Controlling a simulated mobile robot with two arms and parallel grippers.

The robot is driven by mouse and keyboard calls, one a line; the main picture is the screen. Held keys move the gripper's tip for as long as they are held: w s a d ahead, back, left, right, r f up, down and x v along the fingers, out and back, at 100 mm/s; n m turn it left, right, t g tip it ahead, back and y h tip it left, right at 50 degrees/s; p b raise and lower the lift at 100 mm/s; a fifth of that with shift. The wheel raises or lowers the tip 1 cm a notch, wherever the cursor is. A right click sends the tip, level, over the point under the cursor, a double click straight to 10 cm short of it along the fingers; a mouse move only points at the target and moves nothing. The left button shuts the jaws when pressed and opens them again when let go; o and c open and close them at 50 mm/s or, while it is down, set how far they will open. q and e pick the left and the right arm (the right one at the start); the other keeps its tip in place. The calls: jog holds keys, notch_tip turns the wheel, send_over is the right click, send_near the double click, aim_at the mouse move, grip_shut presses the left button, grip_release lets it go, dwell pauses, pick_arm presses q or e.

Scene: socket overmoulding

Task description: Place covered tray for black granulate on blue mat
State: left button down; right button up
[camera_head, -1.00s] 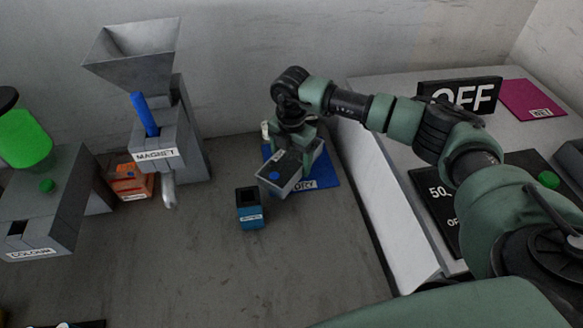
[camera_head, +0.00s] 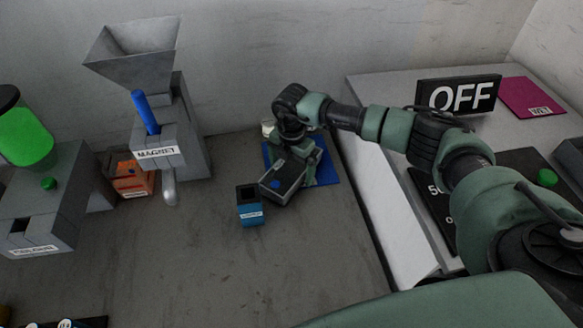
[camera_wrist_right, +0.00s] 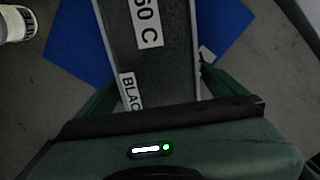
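In the right wrist view the tray (camera_wrist_right: 168,75) shows labels reading "60 C" and a partly hidden "BLAC". My right gripper (camera_head: 301,160) is at the tray from above, with its green fingers along both sides, apparently shut on it. The blue mat (camera_head: 328,174) lies under and behind the tray, partly hidden by it and my arm. The tray's near end reaches past the mat's front-left edge. I cannot tell whether the tray touches the mat. My left gripper is not in view.
A small blue container (camera_head: 249,208) stands close to the tray's left. The magnet machine (camera_head: 165,140) with its hopper and an orange box (camera_head: 131,179) stand further left. A white raised counter (camera_head: 372,190) borders the right.

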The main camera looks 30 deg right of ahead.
aim_at(292, 166)
jog(key=shift+r, duration=0.65)
notch_tip(292, 166, up, 11)
jog(key=b, duration=0.1)
jog(key=shift+b, duration=0.35)
